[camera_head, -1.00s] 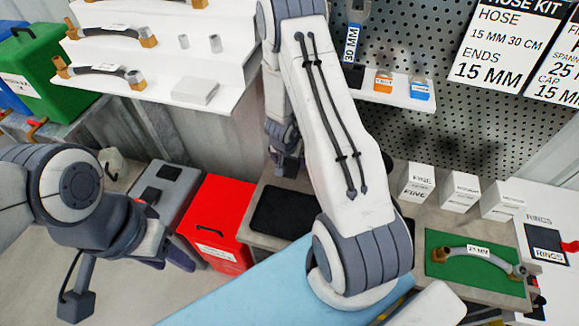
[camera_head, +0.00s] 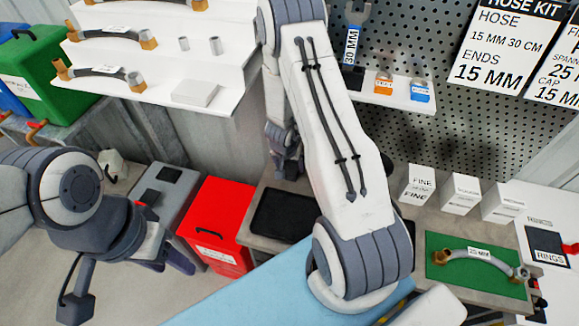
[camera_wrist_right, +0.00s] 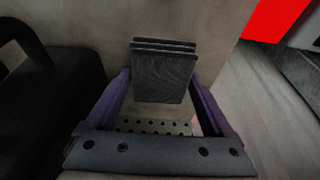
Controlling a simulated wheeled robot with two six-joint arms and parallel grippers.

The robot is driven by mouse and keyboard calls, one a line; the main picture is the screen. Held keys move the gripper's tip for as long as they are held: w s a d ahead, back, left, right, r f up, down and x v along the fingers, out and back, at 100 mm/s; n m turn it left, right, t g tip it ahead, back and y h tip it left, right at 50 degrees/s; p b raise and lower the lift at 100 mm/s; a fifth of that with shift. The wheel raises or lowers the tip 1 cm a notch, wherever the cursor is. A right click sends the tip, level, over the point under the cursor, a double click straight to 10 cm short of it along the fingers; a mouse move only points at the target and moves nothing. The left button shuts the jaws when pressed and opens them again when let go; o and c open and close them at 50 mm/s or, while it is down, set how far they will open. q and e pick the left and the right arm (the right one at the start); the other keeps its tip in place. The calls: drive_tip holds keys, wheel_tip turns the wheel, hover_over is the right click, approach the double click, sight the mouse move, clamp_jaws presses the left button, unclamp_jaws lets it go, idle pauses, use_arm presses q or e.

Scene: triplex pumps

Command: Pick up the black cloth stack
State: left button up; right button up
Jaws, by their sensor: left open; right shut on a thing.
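The black cloth stack (camera_wrist_right: 164,75) shows in the right wrist view as several thin dark layers with a streaked face. It sits between the two purple fingers of my right gripper (camera_wrist_right: 163,92), which is shut on it. In the head view my right gripper (camera_head: 288,166) is small and partly hidden by my own arm, and I cannot make out the stack there. My left gripper (camera_head: 168,260) is open at the lower left, away from the stack, with its fingers partly hidden by its wrist.
A black tray (camera_head: 284,215) lies on the bench, close to a red box (camera_head: 215,222). Grey cases stand left of the red box. White shelves (camera_head: 165,58) hold hoses above. White boxes (camera_head: 460,192) and a green mat (camera_head: 440,272) with a hose are at the right.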

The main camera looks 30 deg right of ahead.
sight(289, 166)
wheel_tip(289, 166, up, 10)
drive_tip(key=p, duration=0.6)
drive_tip(key=shift+r+p, duration=0.2)
drive_tip(key=shift+p, duration=0.15)
